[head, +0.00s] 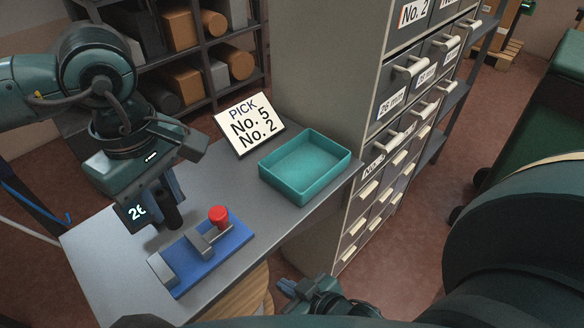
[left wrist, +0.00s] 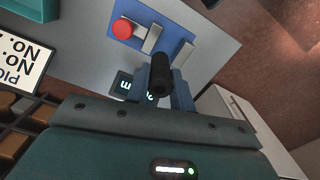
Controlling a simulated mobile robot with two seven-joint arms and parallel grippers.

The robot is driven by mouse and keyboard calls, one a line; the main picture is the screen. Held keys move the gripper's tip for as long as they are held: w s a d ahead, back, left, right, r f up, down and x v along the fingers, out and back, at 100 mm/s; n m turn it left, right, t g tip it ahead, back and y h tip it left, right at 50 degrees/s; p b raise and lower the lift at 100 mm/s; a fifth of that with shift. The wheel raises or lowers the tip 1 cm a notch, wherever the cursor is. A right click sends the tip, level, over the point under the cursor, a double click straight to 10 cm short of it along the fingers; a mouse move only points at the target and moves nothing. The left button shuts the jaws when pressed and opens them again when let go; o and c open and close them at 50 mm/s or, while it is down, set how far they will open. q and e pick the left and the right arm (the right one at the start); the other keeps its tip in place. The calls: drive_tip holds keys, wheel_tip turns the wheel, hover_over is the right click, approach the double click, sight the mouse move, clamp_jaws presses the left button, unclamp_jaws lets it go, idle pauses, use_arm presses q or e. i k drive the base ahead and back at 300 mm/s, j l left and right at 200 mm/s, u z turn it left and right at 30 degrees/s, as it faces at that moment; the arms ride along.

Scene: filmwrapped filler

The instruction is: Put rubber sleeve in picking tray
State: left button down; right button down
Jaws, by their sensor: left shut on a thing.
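The rubber sleeve (head: 173,214) is a short black cylinder. My left gripper (head: 167,198) is shut on it and holds it over the near left part of the grey table. In the left wrist view the sleeve (left wrist: 161,78) sits between the two fingers, with its end towards the blue fixture. The picking tray (head: 304,166) is an empty teal open box near the table's right end, apart from the left gripper. A teal corner of it shows in the left wrist view (left wrist: 36,9). My right gripper (head: 290,289) is low at the bottom of the head view, and its opening is unclear.
A blue fixture (head: 232,238) with grey blocks and a red knob (head: 218,215) lies beside the sleeve. A small display (head: 137,212) stands behind the gripper. A sign (head: 249,124) reads PICK No. 5 No. 2. A drawer cabinet (head: 330,75) rises right behind the tray.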

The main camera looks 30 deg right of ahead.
sight(314, 163)
drive_tip(key=i+l, duration=0.1)
drive_tip(key=l, duration=0.4)
drive_tip(key=i+l, duration=0.1)
drive_tip(key=l, duration=0.9)
drive_tip(key=i+l, duration=0.15)
drive_tip(key=l, duration=0.35)
drive_tip(key=u, duration=0.05)
